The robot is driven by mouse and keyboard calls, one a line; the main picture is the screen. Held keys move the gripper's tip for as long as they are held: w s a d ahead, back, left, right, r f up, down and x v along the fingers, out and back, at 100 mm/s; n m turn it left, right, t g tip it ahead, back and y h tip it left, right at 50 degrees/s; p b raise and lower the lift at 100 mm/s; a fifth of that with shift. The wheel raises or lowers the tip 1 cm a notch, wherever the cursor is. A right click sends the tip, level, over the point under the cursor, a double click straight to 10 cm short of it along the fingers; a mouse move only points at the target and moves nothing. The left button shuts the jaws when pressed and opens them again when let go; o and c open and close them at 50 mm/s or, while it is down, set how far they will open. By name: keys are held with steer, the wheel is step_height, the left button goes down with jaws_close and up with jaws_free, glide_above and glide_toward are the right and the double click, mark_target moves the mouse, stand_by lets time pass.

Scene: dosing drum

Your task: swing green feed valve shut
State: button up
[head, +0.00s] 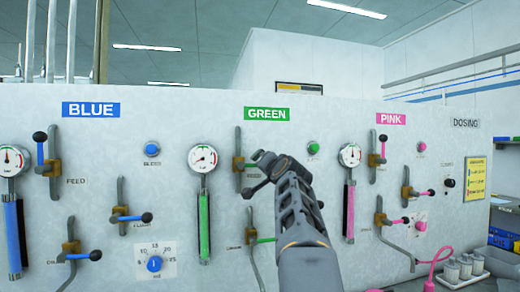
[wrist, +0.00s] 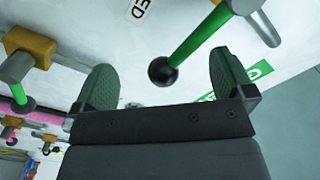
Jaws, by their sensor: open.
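The green feed valve is on the panel under the GREEN sign (head: 267,114). Its green handle (head: 248,165) points to the right from the upright grey pipe, and its outer end is hidden behind my gripper (head: 255,172) in the head view. In the wrist view the green handle (wrist: 200,39) ends in a black ball knob (wrist: 162,71). The knob shows between the two dark fingers of my open gripper (wrist: 165,78), with gaps on both sides. I see no contact. How deep it sits between them I cannot tell.
The blue feed handle (head: 40,152) and pink feed handle (head: 383,149) stand upright. A gauge (head: 203,157) with a green tube (head: 204,225) is left of the green valve. A green button (head: 313,147) is to its right. Lower levers, one blue (head: 130,218), stick out too.

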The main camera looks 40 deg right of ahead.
steer(key=b+v, duration=0.3)
steer(key=v, duration=0.4)
steer(key=shift+s, duration=0.3)
steer(key=shift+a, duration=0.15)
